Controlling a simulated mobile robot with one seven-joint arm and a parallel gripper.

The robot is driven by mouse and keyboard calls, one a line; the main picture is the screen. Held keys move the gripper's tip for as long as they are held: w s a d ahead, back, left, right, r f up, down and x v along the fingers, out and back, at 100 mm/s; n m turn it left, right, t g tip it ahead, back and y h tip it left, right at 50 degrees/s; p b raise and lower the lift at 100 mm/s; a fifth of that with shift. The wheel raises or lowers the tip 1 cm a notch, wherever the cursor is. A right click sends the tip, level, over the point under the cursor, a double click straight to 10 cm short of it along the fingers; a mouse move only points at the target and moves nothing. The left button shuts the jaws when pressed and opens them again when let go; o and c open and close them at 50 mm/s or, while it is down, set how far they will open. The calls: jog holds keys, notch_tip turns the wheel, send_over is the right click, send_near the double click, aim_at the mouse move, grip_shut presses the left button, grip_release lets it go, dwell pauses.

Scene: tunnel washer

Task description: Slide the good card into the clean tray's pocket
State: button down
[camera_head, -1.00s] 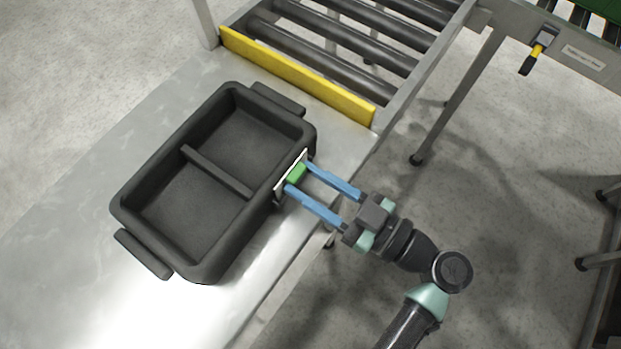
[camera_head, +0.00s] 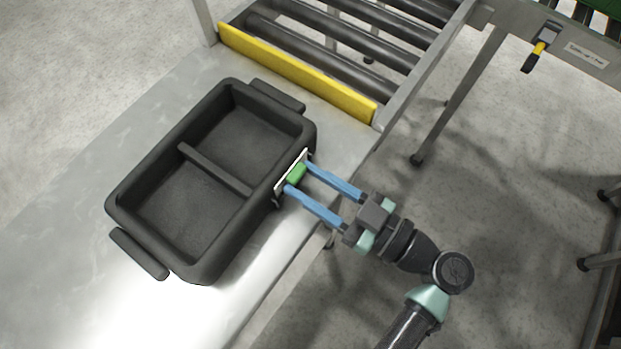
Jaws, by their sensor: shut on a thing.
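The black tray (camera_head: 128,186) sits on the metal table, with a divider across its middle and a handle at each end. It is empty. The card (camera_head: 281,186) is white with a green block (camera_head: 296,174) on its face. It stands upright against the tray's right long wall. My gripper (camera_head: 297,178) has its two blue fingers shut on the card, reaching from the right. The pocket is hidden behind the card and fingers, so I cannot tell whether the card's lower edge is inside it.
The metal table (camera_head: 75,200) is clear left of the tray. A yellow bar (camera_head: 295,72) edges the roller conveyor (camera_head: 345,40) behind the tray. The table's right edge lies under my fingers. A yellow-and-black handle (camera_head: 541,47) hangs on the frame at upper right.

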dwell(0.3)
jog(key=shift+c, duration=1.8)
grip_release()
